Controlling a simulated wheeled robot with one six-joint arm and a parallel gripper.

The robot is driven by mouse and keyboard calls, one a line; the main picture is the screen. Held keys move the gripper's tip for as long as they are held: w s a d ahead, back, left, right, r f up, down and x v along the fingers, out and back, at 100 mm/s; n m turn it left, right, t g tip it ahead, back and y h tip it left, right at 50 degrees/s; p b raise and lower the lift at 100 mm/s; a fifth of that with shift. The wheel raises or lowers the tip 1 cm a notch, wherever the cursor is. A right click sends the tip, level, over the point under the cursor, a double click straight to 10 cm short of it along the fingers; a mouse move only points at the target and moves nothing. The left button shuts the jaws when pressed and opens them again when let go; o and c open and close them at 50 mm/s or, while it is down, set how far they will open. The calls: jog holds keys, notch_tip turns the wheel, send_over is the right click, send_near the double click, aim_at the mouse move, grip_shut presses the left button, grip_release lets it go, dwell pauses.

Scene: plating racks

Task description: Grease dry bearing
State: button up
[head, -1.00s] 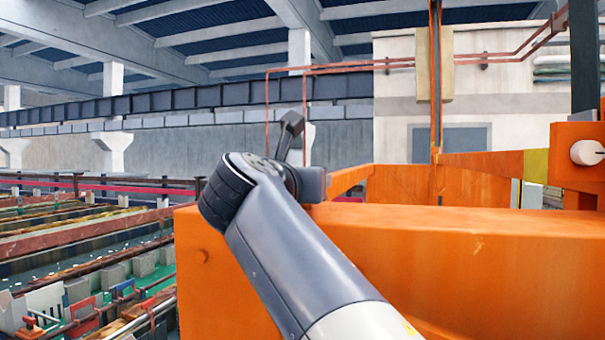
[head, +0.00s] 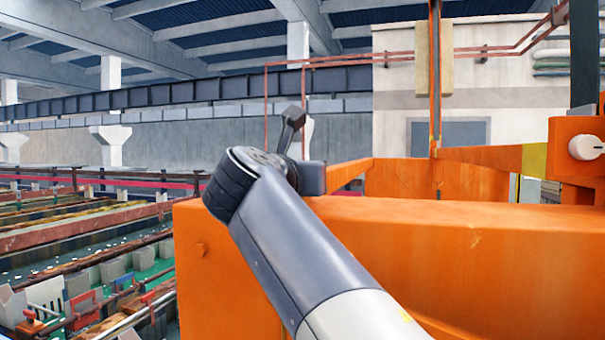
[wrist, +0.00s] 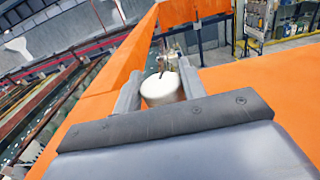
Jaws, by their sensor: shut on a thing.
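In the wrist view, my gripper (wrist: 161,80) has its two grey fingers on either side of a white, round-topped cylinder (wrist: 162,90) and is shut on it. A thin dark piece shows at the far end of the cylinder; I cannot tell whether it belongs to it. The held thing is above the orange frame. In the head view my own arm crosses the middle, and the fingers and the held cylinder cannot be made out there. I cannot pick out a bearing in either view.
A big orange steel frame (head: 420,235) fills the right and centre, close to my arm. An orange block with a white round knob (head: 585,147) stands at the right edge. Long tanks and racks (head: 80,250) lie lower left. A pale wall is behind.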

jog(key=shift+a+m+h, duration=0.1)
jog(key=shift+m+h, duration=0.3)
jog(key=shift+h, duration=0.2)
jog(key=m+g+h, duration=0.3)
jog(key=h, duration=0.2)
jog(key=shift+w+m+g, duration=0.1)
jog(key=shift+m+g, duration=0.3)
jog(key=shift+m+g+h, duration=1.4)
jog(key=shift+m+g, duration=0.1)
jog(key=shift+g, duration=0.4)
jog(key=shift+m+g+h, duration=0.6)
jog(key=shift+m+g, duration=0.2)
jog(key=shift+g, duration=0.3)
jog(key=o, duration=1)
jog(key=shift+c, duration=0.2)
